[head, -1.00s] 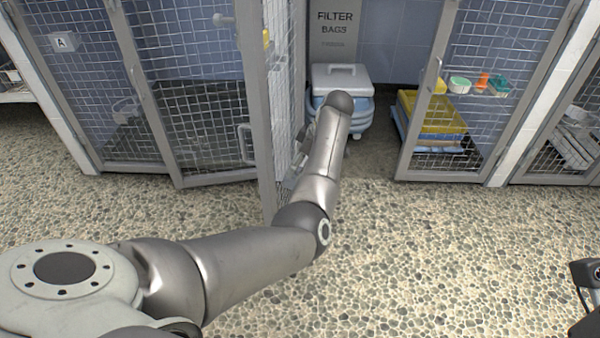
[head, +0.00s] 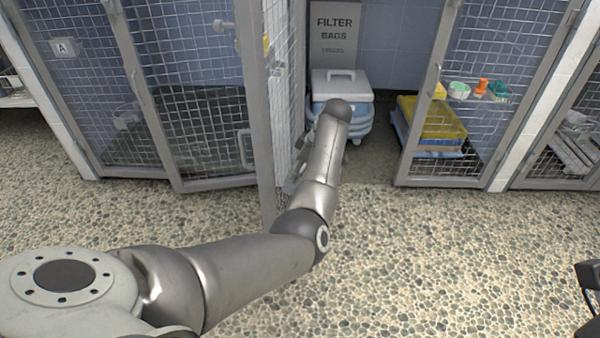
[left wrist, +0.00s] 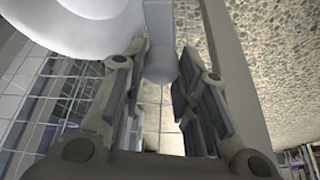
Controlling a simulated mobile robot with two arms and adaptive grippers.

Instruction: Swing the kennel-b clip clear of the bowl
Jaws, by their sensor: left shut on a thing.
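My left gripper (left wrist: 160,92) is shut on a grey bar with a rounded end, which looks like the clip (left wrist: 160,58), in the left wrist view. A large white rounded thing, probably the bowl (left wrist: 75,22), fills the upper left there, close to the left finger. I cannot tell whether it touches the clip. In the head view my left gripper (head: 298,168) is mostly hidden behind my forearm, beside the mesh door (head: 257,130) seen nearly edge-on. A dark part of my right gripper (head: 588,292) shows at the lower right edge; its jaws are unclear.
Mesh kennel fronts stand on the left, one marked A (head: 62,47), and on the right (head: 425,90). A lidded blue bin (head: 342,88) stands behind my wrist. Yellow trays (head: 440,125) lie at the right. The pebbled floor (head: 440,260) in front is clear.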

